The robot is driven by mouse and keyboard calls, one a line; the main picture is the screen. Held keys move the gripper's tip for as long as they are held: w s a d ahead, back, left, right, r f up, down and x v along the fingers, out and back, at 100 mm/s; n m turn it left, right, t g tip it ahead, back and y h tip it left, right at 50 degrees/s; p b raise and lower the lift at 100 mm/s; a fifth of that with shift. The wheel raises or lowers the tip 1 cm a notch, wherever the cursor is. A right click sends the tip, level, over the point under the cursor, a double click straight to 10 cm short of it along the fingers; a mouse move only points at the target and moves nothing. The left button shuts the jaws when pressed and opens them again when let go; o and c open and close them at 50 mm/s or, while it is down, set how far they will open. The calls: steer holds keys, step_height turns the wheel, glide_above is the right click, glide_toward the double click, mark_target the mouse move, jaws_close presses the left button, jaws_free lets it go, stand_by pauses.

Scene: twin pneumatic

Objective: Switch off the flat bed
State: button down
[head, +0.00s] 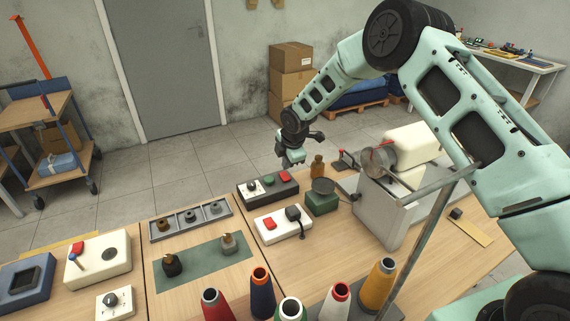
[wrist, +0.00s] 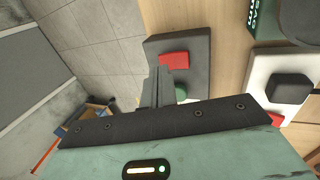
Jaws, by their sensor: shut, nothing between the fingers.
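A dark control box (head: 276,193) with a red button (head: 284,176), a green button (head: 268,180) and a white-plated knob (head: 253,187) lies on the table's far side. A white box (head: 284,232) with a red button (head: 269,224) and a black knob stands just in front of it. I cannot tell which box belongs to the flat bed. My gripper (head: 291,163) is shut and empty, above the far side of the dark box. In the wrist view its fingers (wrist: 165,88) appear beside the red button (wrist: 174,59) and partly cover the green one (wrist: 181,93); contact is unclear.
A grey machine with a white head (head: 410,142) stands right of the boxes. A dark green box (head: 322,204) and a brown bottle (head: 317,166) are close by. Several thread cones (head: 263,290) line the front. A grey tray (head: 190,220) lies left. A slanted metal pole crosses the right.

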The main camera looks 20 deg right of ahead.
mark_target(284, 173)
steer(key=shift+x, duration=1.25)
steer(key=shift+w+f, duration=0.2)
steer(key=shift+f, duration=0.1)
steer(key=shift+s, duration=0.15)
